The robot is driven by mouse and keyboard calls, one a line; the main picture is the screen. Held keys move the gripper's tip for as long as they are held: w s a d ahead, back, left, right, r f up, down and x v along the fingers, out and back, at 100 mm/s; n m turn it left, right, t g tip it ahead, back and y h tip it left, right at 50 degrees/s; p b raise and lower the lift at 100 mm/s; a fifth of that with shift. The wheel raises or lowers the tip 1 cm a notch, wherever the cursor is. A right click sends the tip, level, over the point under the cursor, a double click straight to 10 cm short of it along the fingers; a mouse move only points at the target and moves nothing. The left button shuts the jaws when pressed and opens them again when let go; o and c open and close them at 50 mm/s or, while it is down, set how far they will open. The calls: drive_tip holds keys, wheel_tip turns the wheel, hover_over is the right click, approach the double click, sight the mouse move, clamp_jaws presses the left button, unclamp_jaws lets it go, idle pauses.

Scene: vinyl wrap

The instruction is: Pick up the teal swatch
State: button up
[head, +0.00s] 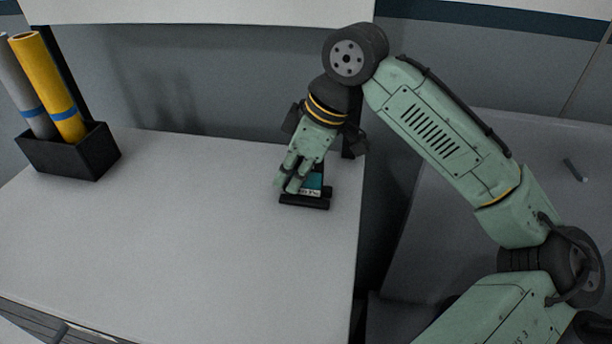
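The teal swatch (314,181) stands in a small black holder (304,202) near the right edge of the white table. A pale label strip with dark lettering runs along its lower part. My gripper (291,186) is pointed down at the swatch, with its fingers over the left part of it in this view. The fingers hide that part of the swatch. I cannot tell whether the fingers touch the swatch or are closed on it.
A black box (70,155) with a yellow roll (48,85) and a grey roll (24,92) stands at the table's back left. The white table (180,235) is clear in the middle and front. A grey wall rises behind it. The table's right edge is close to the holder.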

drive_tip(key=shift+r, duration=0.15)
clamp_jaws()
drive_tip(key=shift+r, duration=0.25)
drive_tip(key=shift+s+d+r+b, duration=0.1)
drive_tip(key=shift+s+r+b, duration=0.2)
drive_tip(key=shift+r, duration=0.35)
drive_tip(key=shift+s+d+r+b, duration=0.1)
drive_tip(key=shift+r+b, duration=0.3)
drive_tip(key=shift+r, duration=0.2)
drive_tip(key=s+d+r+b, duration=0.1)
drive_tip(key=s+d, duration=0.2)
drive_tip(key=s, duration=0.3)
drive_tip(key=s+d+b, duration=0.1)
drive_tip(key=s+d, duration=0.2)
drive_tip(key=s, duration=0.4)
drive_tip(key=shift+s+d+r+b, duration=0.3)
drive_tip(key=shift+d+r+b, duration=0.05)
drive_tip(key=shift+b, duration=0.05)
